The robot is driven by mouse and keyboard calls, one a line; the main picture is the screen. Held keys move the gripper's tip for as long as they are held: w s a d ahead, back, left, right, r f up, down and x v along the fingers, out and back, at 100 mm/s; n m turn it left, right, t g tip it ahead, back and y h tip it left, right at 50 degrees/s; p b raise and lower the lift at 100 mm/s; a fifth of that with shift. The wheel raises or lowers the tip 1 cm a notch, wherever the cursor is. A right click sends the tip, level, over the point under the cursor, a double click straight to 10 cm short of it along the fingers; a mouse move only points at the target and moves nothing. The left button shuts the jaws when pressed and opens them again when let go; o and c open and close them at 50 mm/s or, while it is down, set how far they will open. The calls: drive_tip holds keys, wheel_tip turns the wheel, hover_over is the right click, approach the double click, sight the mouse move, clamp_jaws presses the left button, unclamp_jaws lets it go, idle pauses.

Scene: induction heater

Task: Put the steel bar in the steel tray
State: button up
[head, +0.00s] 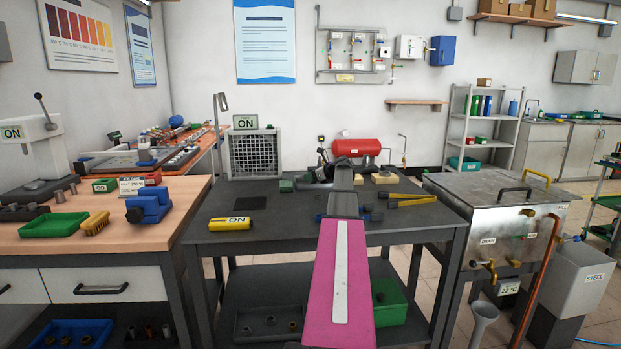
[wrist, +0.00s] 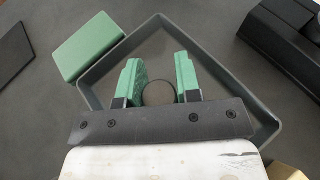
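In the wrist view, the two green fingers of my gripper (wrist: 160,80) stand apart, one on each side of a round dark end face (wrist: 158,93). This looks like the steel bar seen end-on. The fingers are very close to its sides; I cannot tell whether they press on it. Behind and around them is the grey steel tray (wrist: 103,66), with low walls, turned like a diamond. The bar shows within the tray's outline; whether it rests on the floor is unclear.
A green block (wrist: 88,45) lies beside the tray, also visible in the head view (head: 286,186). A dark object (wrist: 285,40) is to the tray's right. The table's front left is mostly clear.

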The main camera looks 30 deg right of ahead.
drive_tip(key=o, duration=0.3)
drive_tip(key=shift+r, duration=0.2)
drive_tip(key=v, duration=1.2)
